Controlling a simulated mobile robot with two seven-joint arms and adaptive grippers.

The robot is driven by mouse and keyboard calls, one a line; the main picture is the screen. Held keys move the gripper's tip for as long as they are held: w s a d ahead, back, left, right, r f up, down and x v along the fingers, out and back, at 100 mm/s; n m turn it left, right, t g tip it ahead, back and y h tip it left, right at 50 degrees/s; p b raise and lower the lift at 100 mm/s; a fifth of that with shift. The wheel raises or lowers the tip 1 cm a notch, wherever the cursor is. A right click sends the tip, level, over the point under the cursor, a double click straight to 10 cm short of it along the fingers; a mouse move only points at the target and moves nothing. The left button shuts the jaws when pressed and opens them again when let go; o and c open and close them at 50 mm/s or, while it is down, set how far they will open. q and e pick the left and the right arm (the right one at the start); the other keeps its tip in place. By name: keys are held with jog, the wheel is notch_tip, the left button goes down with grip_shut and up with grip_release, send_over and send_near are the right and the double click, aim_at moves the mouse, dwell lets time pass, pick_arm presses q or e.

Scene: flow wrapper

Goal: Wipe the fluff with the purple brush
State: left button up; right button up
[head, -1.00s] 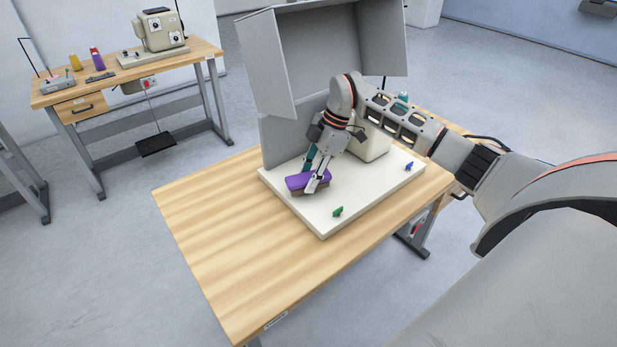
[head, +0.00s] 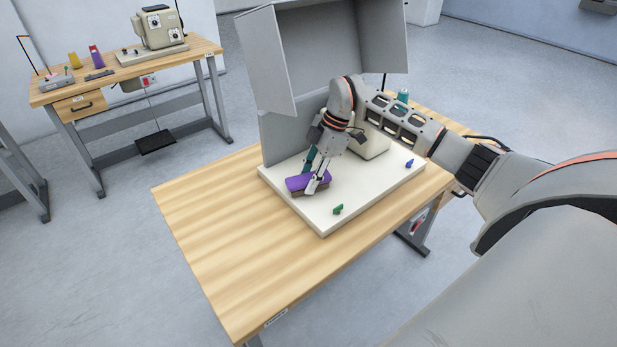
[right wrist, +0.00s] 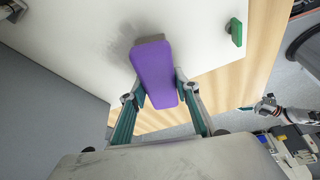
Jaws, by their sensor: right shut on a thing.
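The purple brush (head: 300,183) lies on the white machine bed (head: 318,217), near its front left corner. My right gripper (head: 318,180) is shut on the brush from above. In the right wrist view the brush's purple back (right wrist: 154,70) shows between the two fingers (right wrist: 161,92). A faint grey smudge (right wrist: 122,38), which may be fluff or shadow, shows on the white surface beside the brush's far end. What lies under the brush is hidden. A small gripper, probably my left (right wrist: 268,104), shows at the right of the right wrist view, too small to judge.
A grey shield (head: 300,60) stands behind the bed. A green piece (head: 338,209) and a blue piece (head: 409,163) sit on the bed. A teal spool (head: 403,95) stands behind my arm. The wooden table top (head: 230,240) is clear at the front left.

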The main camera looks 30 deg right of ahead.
jog(key=shift+f, duration=0.35)
jog(key=shift+d, duration=0.1)
